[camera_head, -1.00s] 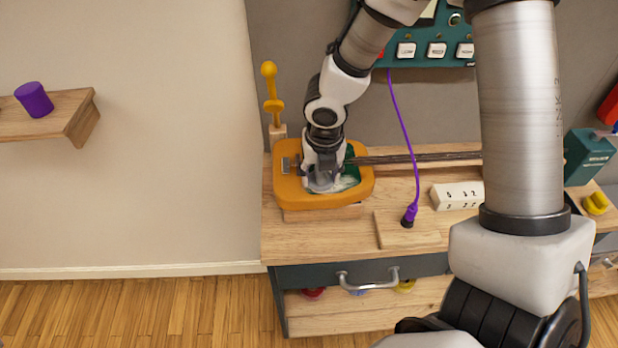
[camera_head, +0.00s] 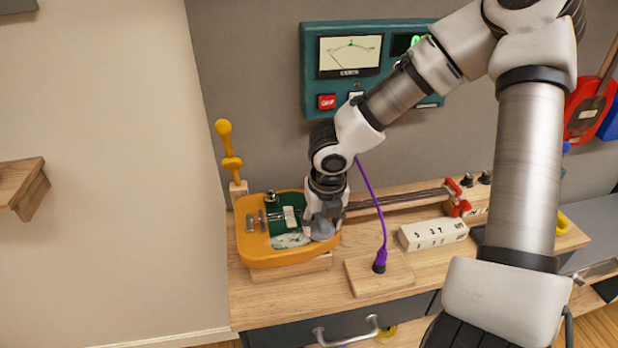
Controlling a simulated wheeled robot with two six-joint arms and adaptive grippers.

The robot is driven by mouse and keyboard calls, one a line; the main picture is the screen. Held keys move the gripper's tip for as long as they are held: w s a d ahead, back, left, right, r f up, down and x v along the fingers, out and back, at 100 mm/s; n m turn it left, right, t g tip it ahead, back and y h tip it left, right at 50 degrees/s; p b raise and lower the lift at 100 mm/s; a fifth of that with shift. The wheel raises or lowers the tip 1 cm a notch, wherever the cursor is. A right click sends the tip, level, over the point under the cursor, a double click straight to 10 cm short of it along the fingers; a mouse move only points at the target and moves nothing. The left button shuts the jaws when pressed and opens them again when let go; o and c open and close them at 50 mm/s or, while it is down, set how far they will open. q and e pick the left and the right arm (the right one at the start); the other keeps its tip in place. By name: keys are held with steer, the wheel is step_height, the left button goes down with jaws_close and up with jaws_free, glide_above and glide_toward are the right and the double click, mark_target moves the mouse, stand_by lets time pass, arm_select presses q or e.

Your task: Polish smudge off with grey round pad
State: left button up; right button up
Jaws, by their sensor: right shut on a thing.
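My right gripper (camera_head: 322,222) points down over the right side of the orange tray (camera_head: 262,256). It is shut on the grey round pad (camera_head: 320,233), of which only a little shows below the fingers. The pad is low at the tray's right edge; I cannot tell if it touches the surface. A whitish smudge (camera_head: 290,240) shows on the green panel (camera_head: 262,226) in the tray, just left of the pad. Small metal parts and a white block stand on the panel behind the smudge. My left gripper is not in view.
A purple cable runs down to a plug (camera_head: 380,262) on a wooden block, right of the tray. A white numbered box (camera_head: 433,233) and a red clamp-like part (camera_head: 457,200) stand further right. A yellow-handled tool (camera_head: 226,150) stands behind the tray. A teal meter box (camera_head: 350,60) hangs on the wall.

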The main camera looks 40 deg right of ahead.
mark_target(267, 242)
steer(key=shift+s+d, duration=0.2)
steer(key=shift+d, duration=0.1)
steer(key=shift+w+a+p, duration=0.35)
steer(key=shift+w+a, duration=0.1)
steer(key=shift+a, duration=0.3)
steer(key=shift+w+a+p, duration=0.3)
steer(key=shift+w+a, duration=0.15)
steer(key=shift+a, duration=0.3)
steer(key=shift+w+a, duration=0.3)
steer(key=shift+a, duration=0.1)
steer(key=shift+w+a+p, duration=0.2)
steer(key=shift+a+p, duration=0.2)
steer(key=shift+p, duration=0.1)
steer(key=shift+w+a+p, duration=0.35)
steer(key=shift+a+p, duration=0.05)
steer(key=shift+a, duration=0.2)
steer(key=shift+w+a+p, duration=0.3)
steer(key=shift+a+p, duration=0.05)
steer(key=shift+a, duration=0.2)
steer(key=shift+w+a+f, duration=0.1)
steer(key=shift+a, duration=0.15)
steer(key=a+p, duration=0.1)
steer(key=w+p, duration=0.1)
steer(key=a+p, duration=0.1)
steer(key=p, duration=0.1)
steer(key=shift+w+a+r, duration=0.25)
steer(key=shift+w+a, duration=0.1)
steer(key=shift+w, duration=0.05)
steer(key=shift+w+a+f, duration=0.25)
steer(key=shift+a, duration=0.05)
